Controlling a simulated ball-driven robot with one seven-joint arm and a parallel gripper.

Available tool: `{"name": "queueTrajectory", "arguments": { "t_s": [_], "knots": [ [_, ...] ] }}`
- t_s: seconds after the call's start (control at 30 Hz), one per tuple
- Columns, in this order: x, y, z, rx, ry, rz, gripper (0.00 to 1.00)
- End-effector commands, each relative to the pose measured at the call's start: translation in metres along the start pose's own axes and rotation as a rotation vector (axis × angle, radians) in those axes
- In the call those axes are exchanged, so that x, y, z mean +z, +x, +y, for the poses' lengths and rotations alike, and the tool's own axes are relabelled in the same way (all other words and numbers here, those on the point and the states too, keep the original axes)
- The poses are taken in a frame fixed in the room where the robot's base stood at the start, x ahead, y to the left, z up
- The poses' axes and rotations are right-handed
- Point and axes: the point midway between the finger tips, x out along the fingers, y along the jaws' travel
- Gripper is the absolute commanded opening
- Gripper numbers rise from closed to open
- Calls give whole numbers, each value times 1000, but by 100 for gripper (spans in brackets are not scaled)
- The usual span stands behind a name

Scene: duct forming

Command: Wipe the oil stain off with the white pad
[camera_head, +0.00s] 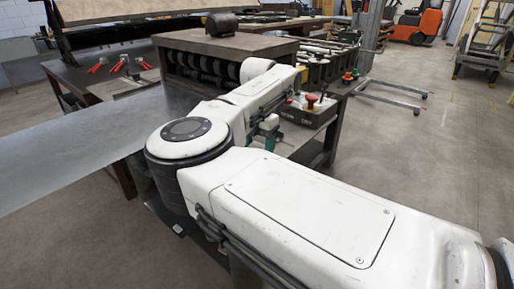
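I see no white pad and no oil stain in the head view. A flat grey metal sheet (75,145) reaches in from the left edge, and its right end is partly hidden behind my arm. My white arm runs from the lower right to a large joint near the middle, then on toward the machine at the back.
A brown-topped machine with rollers (225,48) stands behind my arm. A dark control box with a red button (310,108) sits to its right. Red-handled tools (118,65) lie on the left bench. An orange forklift (415,25) stands far back. The right floor is mostly open.

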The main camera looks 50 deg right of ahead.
Motion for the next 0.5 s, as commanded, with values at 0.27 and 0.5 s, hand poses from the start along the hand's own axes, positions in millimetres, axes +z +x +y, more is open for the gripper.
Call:
{"name": "queueTrajectory", "arguments": {
  "t_s": [0.27, 0.5],
  "knots": [
    [3, -29, 0, 0, 0, 1, 35],
    [5, -51, 0, 1, 1, 0, 35]
  ]
}}
